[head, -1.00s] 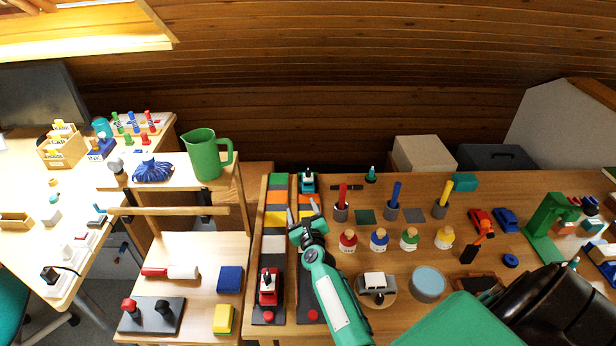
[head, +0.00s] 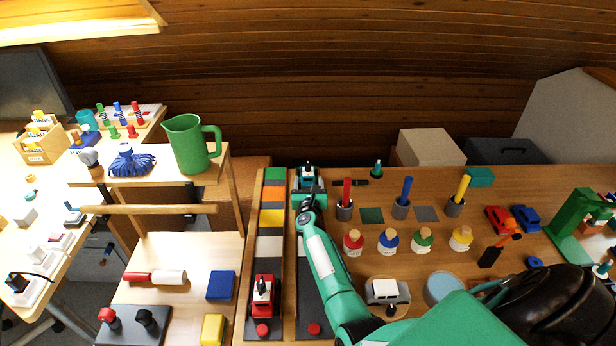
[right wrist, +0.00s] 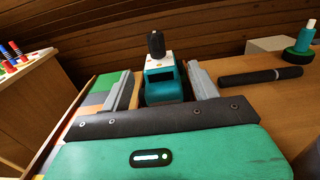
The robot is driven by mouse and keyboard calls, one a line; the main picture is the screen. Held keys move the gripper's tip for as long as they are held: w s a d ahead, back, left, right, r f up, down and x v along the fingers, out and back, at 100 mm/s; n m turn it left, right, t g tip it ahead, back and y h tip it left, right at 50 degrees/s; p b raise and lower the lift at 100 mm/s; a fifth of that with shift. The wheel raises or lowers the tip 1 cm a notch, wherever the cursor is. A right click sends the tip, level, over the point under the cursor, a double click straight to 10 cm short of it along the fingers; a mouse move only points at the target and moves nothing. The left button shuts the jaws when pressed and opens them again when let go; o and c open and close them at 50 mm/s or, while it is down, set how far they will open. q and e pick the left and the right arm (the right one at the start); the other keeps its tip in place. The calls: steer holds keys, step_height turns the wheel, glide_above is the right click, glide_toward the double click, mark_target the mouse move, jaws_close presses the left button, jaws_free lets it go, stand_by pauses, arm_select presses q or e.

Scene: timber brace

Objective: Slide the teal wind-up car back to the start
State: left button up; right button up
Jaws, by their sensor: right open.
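The teal wind-up car (head: 307,172), with a white top and a black knob, stands at the far end of the right-hand lane (head: 306,290). In the right wrist view the teal car (right wrist: 162,82) shows between the two grey fingers. My right gripper (head: 308,187) is open, one finger to each side of the car, with gaps that still show. The arm hides much of the middle of the lane. My left gripper is out of view.
A red car (head: 264,290) stands near the front of the neighbouring lane with coloured segments (head: 271,218). A black rod (right wrist: 262,75) lies right of the teal car, with a green-based peg (right wrist: 303,45) beyond. Cups with markers and several small bottles stand further right.

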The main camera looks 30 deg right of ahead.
mark_target(308, 173)
steer(key=b+x, duration=0.1)
steer(key=x, duration=0.3)
steer(key=shift+f+b, duration=0.15)
steer(key=shift+b, duration=0.15)
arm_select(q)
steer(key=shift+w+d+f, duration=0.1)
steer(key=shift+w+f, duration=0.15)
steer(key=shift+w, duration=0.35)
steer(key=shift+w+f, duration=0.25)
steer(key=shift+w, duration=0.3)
arm_select(e)
steer(key=shift+w+d, duration=0.35)
steer(key=shift+w, duration=0.25)
